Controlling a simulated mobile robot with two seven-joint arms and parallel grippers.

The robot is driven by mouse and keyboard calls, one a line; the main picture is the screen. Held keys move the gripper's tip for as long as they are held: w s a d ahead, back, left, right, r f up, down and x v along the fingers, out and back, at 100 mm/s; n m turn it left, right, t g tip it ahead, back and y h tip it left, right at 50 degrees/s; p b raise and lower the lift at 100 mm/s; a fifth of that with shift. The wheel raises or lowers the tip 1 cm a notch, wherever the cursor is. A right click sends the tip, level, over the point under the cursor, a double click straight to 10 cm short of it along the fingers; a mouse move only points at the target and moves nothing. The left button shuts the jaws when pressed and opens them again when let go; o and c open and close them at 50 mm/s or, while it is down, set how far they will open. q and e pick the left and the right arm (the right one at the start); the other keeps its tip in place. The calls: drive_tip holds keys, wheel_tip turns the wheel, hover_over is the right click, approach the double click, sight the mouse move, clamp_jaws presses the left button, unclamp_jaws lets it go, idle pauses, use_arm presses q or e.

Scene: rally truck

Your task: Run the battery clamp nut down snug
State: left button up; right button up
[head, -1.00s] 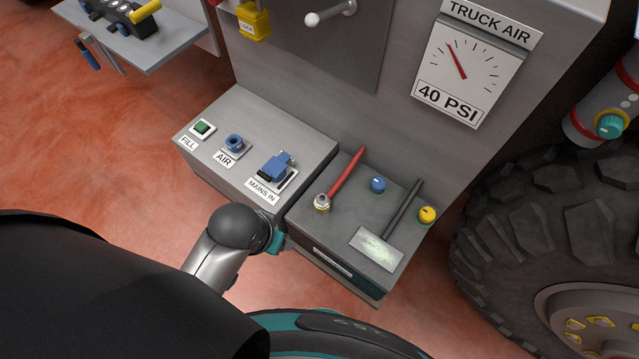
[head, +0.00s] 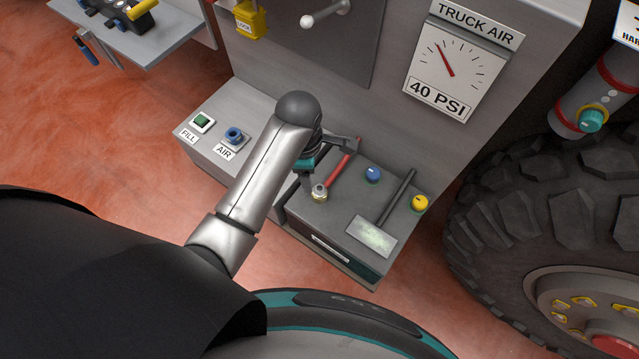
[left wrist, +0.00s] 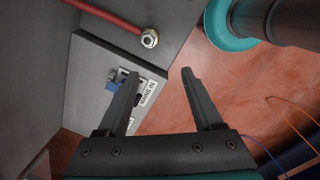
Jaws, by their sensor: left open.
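The battery clamp nut (head: 319,191), a silvery hex nut on a brass-coloured base, sits at the near end of the red cable (head: 341,168) on the grey battery box. My left gripper (head: 325,163) is open and empty, just above and behind the nut in the head view. In the left wrist view, the nut (left wrist: 149,39) lies beyond the fingertips of my left gripper (left wrist: 160,73), not between them. I cannot tell the exact gap. My right gripper is not in view.
Left of the battery box is a grey panel with a green FILL button (head: 201,122) and blue AIR socket (head: 234,135). The blue MAINS IN plug (left wrist: 117,84) is hidden by my arm in the head view. Blue (head: 373,174) and yellow (head: 419,202) knobs stand right of the nut.

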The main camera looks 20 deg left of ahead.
sight(319, 189)
use_arm(q)
drive_tip(key=w+d+n, duration=0.1)
drive_tip(key=w+n, duration=0.3)
drive_tip(key=n, duration=0.3)
drive_tip(key=shift+g, duration=0.4)
wheel_tip(319, 189, down, 15)
drive_tip(key=b, duration=0.5)
drive_tip(key=shift+d+b, duration=0.1)
drive_tip(key=shift+b, duration=0.25)
drive_tip(key=shift+c, duration=0.3)
clamp_jaws()
